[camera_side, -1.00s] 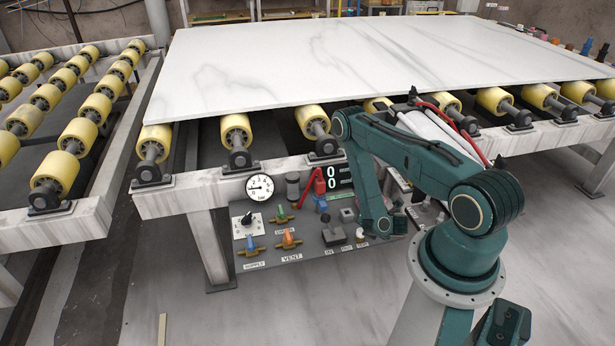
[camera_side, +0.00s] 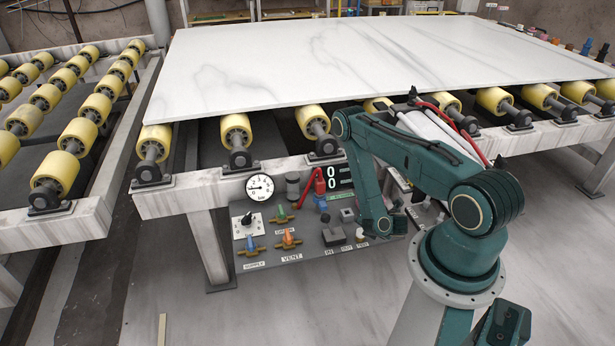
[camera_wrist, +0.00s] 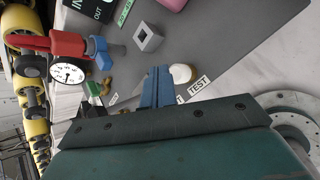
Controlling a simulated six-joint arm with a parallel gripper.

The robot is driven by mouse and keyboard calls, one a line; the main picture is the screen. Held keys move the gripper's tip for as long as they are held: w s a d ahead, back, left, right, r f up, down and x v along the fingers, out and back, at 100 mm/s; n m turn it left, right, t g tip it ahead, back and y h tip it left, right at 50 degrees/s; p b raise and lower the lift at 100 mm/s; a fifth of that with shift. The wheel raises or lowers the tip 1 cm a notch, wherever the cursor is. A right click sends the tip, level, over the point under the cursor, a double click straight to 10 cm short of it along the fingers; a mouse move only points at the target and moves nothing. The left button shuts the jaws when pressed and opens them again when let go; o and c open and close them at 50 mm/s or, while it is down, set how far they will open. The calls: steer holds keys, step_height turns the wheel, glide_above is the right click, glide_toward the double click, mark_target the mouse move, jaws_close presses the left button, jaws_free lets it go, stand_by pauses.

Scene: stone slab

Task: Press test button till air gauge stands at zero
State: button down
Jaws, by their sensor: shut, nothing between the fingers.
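The round white test button (camera_wrist: 182,73) sits on the dark panel beside its TEST label (camera_wrist: 198,88) in the wrist view. My gripper (camera_wrist: 159,72) is shut and empty, its blue fingertips just left of the button. I cannot tell whether they touch it. In the side view my gripper (camera_side: 384,226) points down at the panel's right part. The white air gauge (camera_side: 260,188) is fixed to the frame beam, its dark needle pointing roughly left, away from the lower part of the dial. It also shows tilted in the wrist view (camera_wrist: 67,74), too small to read.
The panel (camera_side: 318,247) carries coloured valves, including an orange vent valve (camera_side: 290,238), and a square grey block (camera_wrist: 148,38). A red-handled part (camera_side: 320,183) stands by the number display. A marble slab (camera_side: 330,60) lies on yellow rollers above.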

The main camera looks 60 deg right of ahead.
steer(key=shift+f, duration=1)
stand_by(1.4)
steer(key=shift+r, duration=1)
steer(key=shift+r, duration=0.15)
steer(key=shift+r, duration=2.35)
steer(key=shift+r, duration=0.1)
